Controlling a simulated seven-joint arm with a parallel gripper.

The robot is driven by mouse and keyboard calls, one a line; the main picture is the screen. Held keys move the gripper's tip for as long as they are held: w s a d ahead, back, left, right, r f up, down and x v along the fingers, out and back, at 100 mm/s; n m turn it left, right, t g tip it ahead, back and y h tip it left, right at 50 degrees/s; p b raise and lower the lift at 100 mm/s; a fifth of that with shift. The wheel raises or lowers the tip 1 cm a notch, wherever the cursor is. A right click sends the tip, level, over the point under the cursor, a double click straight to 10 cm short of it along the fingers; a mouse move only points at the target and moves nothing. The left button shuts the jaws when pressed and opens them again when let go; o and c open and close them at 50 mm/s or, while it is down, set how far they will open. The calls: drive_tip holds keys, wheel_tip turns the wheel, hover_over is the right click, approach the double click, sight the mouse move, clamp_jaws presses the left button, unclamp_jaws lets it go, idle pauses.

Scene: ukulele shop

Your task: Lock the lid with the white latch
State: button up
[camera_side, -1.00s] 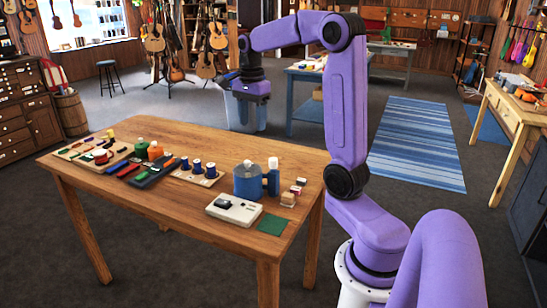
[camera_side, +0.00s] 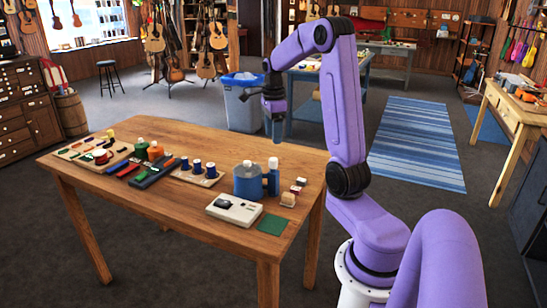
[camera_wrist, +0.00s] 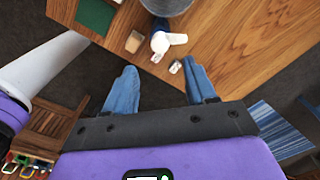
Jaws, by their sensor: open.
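My gripper (camera_side: 275,125) hangs over the back right edge of the wooden table, above and behind the small items there. In the wrist view my gripper (camera_wrist: 160,86) has its two blue fingers wide apart with nothing between them. A cream box (camera_side: 234,209) with a dark part on top lies near the table's front right edge, apart from the gripper. A blue-grey canister (camera_side: 248,181) stands behind it; its rounded side (camera_wrist: 166,6) is cut off at the top of the wrist view. I cannot clearly make out the lid or the white latch.
A blue bottle (camera_side: 273,178), small blocks (camera_side: 289,199) and a green sheet (camera_side: 272,224) are near the canister. Spools (camera_side: 197,168) and trays of parts (camera_side: 90,153) fill the table's left. A blue bin (camera_side: 240,104) stands behind the table (camera_side: 180,228). The table's middle front is bare.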

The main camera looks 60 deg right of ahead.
sight(273, 159)
wheel_tip(273, 159, down, 9)
idle(0.4)
clamp_jaws()
